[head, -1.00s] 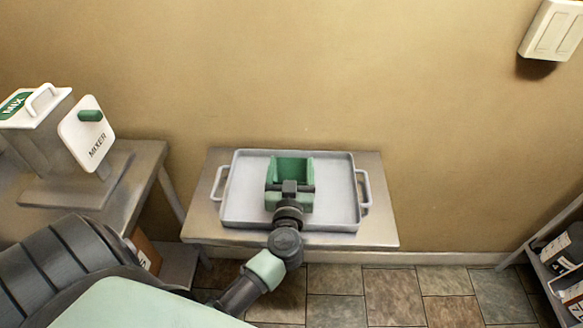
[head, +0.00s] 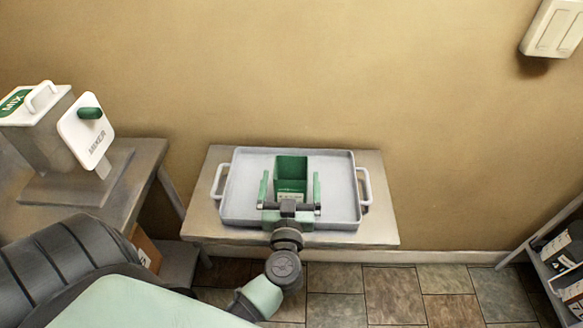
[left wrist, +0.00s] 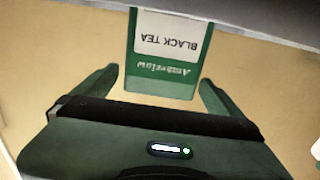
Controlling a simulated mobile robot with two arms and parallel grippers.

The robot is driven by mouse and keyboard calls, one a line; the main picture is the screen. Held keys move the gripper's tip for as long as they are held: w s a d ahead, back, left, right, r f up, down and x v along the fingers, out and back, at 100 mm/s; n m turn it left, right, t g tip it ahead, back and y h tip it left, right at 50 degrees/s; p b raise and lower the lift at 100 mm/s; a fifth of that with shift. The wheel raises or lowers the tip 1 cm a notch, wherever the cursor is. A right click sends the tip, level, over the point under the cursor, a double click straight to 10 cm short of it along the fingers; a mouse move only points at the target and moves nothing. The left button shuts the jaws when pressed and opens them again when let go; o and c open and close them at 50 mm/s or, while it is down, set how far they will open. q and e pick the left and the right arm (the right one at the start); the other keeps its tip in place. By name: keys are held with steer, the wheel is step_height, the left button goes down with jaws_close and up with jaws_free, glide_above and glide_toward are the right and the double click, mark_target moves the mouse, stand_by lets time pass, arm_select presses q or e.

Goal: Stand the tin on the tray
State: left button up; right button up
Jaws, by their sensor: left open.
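The green tin (head: 291,168) stands upright on the grey tray (head: 338,185) in the head view, near the tray's middle. It is open at the top. In the left wrist view the tin (left wrist: 165,65) shows a white label reading "BLACK TEA", upside down. My left gripper (head: 290,190) is open, with its fingers apart at the near side of the tin. In the left wrist view the fingers (left wrist: 160,90) are spread on either side of the tin, with gaps, and do not touch it. My right gripper is not in view.
The tray sits on a small table (head: 385,225) against the tan wall. A mixer (head: 60,140) stands on another table at the left. A shelf with dark containers (head: 565,255) is at the right edge. The tiled floor between is clear.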

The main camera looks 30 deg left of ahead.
arm_select(q)
steer(key=v, duration=0.6)
steer(key=shift+s+d+b, duration=0.1)
steer(key=shift+b, duration=0.25)
